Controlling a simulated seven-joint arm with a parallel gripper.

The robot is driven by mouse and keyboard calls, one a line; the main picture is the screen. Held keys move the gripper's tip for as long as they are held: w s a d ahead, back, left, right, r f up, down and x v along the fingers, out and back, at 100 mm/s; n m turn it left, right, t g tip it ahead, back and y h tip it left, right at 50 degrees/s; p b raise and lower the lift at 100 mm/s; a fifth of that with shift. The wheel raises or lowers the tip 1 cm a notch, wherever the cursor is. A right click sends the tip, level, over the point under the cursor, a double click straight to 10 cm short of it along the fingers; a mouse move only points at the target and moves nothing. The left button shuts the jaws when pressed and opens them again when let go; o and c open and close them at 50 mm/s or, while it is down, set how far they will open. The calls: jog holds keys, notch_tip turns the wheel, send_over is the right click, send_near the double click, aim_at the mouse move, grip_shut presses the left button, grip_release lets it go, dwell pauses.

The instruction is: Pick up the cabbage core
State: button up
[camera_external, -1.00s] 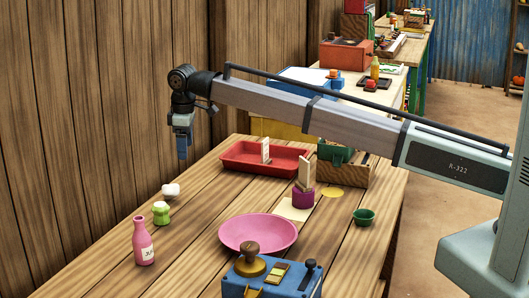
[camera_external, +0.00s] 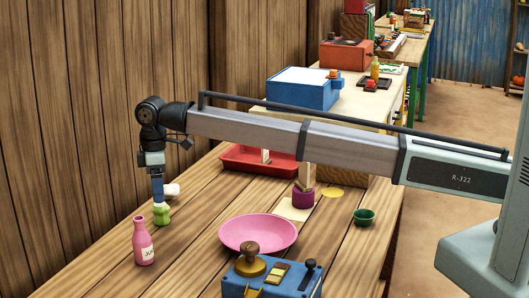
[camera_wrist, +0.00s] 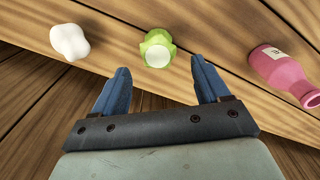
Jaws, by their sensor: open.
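The cabbage core (camera_external: 161,217) is a small light-green piece standing on the wooden table near its left side. In the wrist view the cabbage core (camera_wrist: 157,50) shows a pale top and lies just beyond the gap between the fingertips, roughly centred. My gripper (camera_external: 158,202) points down at the cabbage core, its blue fingers overlapping the core's top edge in the external view. In the wrist view my gripper (camera_wrist: 160,68) has its two fingers wide apart with nothing between them. I cannot tell if a finger touches the core.
A white lump (camera_external: 172,190) lies just behind the core, and a pink bottle (camera_external: 143,243) stands in front of it. A pink plate (camera_external: 258,232), a blue device (camera_external: 275,278), a green cup (camera_external: 364,216) and a red tray (camera_external: 240,160) are further right.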

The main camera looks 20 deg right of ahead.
aim_at(159, 205)
jog(key=shift+w+f, duration=0.15)
jog(key=shift+f, duration=3.8)
jog(key=c, duration=1)
